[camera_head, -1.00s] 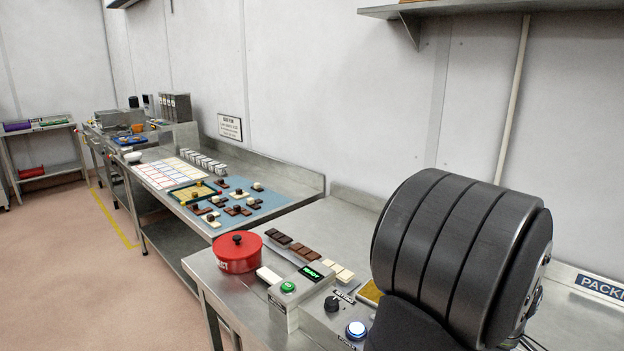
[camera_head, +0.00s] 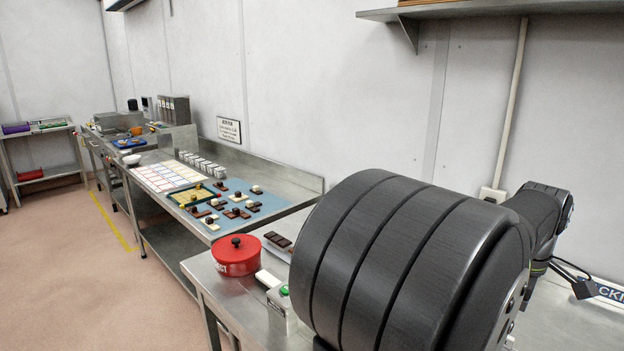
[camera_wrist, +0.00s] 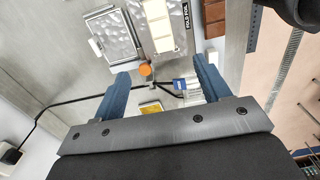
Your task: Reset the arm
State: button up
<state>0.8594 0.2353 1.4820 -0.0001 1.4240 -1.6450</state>
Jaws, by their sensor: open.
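My gripper (camera_wrist: 162,88) shows in the wrist view, its two blue fingers wide apart. Nothing is held between them. Beyond the fingers lie a grey metal bench, a metal tray and an orange round thing, all at a distance. In the head view my arm's large dark link fills the lower right and hides part of the near bench. My gripper does not show in the head view.
A red lidded pot (camera_head: 236,256) stands on the near bench (camera_head: 226,287). Dark chocolate bars (camera_head: 277,240) lie beside it. A blue mat (camera_head: 262,187) with several chocolates lies on the bench behind. A shelf (camera_head: 450,12) hangs on the wall. A metal tray (camera_wrist: 113,38) and an orange round thing (camera_wrist: 145,70) show in the wrist view.

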notch_tip(320, 180, down, 17)
jog(key=shift+r, duration=0.2)
notch_tip(320, 180, up, 7)
jog(key=shift+a, duration=0.15)
jog(key=s+a+r, duration=0.3)
jog(key=s+a, duration=0.5)
jog(key=a, duration=0.3)
jog(key=shift+a, duration=0.2)
jog(key=w+d+f, duration=0.1)
jog(key=w+d, duration=0.1)
jog(key=d, duration=0.1)
jog(key=w+d+f, duration=0.1)
jog(key=w+d, duration=0.2)
jog(key=d, duration=0.1)
jog(key=w+d+f, duration=0.1)
jog(key=w+d, duration=0.1)
jog(key=d, duration=0.1)
jog(key=shift+w+d, duration=0.2)
jog(key=shift+d, duration=0.2)
jog(key=shift+w+d+f, duration=0.35)
jog(key=shift+d+f, duration=0.1)
jog(key=shift+f, duration=0.25)
jog(key=shift+r, duration=0.15)
